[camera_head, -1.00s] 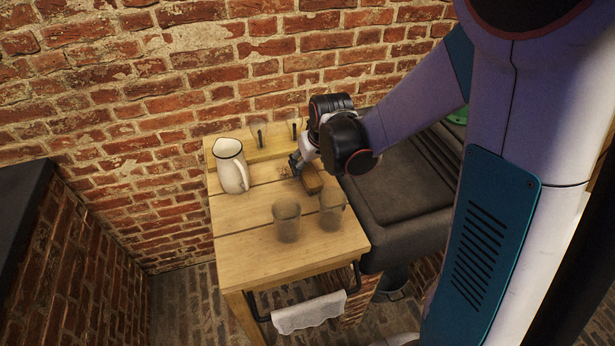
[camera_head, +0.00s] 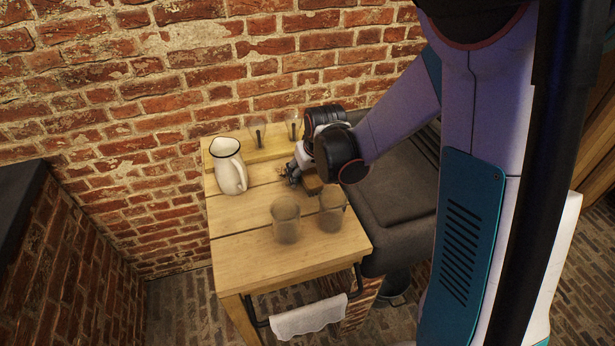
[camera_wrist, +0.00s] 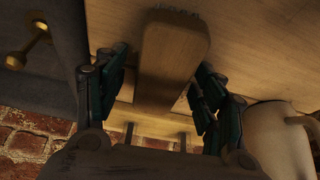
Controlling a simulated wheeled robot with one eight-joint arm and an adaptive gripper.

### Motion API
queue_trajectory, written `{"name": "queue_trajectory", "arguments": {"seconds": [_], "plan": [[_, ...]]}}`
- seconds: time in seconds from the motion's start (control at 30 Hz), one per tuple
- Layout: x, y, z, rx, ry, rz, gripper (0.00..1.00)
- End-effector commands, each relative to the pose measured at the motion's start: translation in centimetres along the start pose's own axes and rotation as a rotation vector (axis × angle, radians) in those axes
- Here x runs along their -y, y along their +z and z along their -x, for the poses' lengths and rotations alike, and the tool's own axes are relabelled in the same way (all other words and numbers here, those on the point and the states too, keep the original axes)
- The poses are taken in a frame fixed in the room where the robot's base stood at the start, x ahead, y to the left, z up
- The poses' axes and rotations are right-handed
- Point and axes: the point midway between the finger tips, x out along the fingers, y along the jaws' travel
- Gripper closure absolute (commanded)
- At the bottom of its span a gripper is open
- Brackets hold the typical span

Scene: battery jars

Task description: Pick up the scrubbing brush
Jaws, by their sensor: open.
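The scrubbing brush (camera_head: 313,185) is a brown wooden block lying on the wooden table, partly hidden by my arm in the head view. In the wrist view the brush (camera_wrist: 172,58) runs lengthwise between my two dark fingers, with a few bristles showing at its far end. My gripper (camera_wrist: 164,72) is open, with one finger on each side of the brush and a gap visible on both sides. In the head view my gripper (camera_head: 294,173) is low over the table at the brush, its fingertips partly hidden.
A white enamel pitcher (camera_head: 230,174) stands left of the gripper. Two glass jars (camera_head: 286,222) (camera_head: 331,212) stand nearer the table's front. Two more jars with dark rods (camera_head: 257,135) (camera_head: 294,129) stand on a raised board by the brick wall. A cloth (camera_head: 308,316) hangs in front.

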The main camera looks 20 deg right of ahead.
Motion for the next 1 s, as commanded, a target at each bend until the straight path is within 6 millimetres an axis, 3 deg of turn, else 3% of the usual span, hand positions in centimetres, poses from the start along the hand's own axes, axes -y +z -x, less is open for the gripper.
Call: {"name": "queue_trajectory", "arguments": {"seconds": [0.4, 0.43, 0.63, 0.8, 1.0], "plan": [[0.00, 0.08, -0.18, 0.000, 0.000, 0.000, 0.37], [0.00, 0.08, -0.18, 0.000, 0.000, 0.000, 0.39], [0.00, 0.10, -0.20, 0.000, 0.000, 0.000, 0.84], [0.00, 0.12, -0.24, 0.001, 0.000, 0.000, 0.90], [0.00, 0.14, -0.26, 0.002, 0.000, 0.000, 0.90]]}}
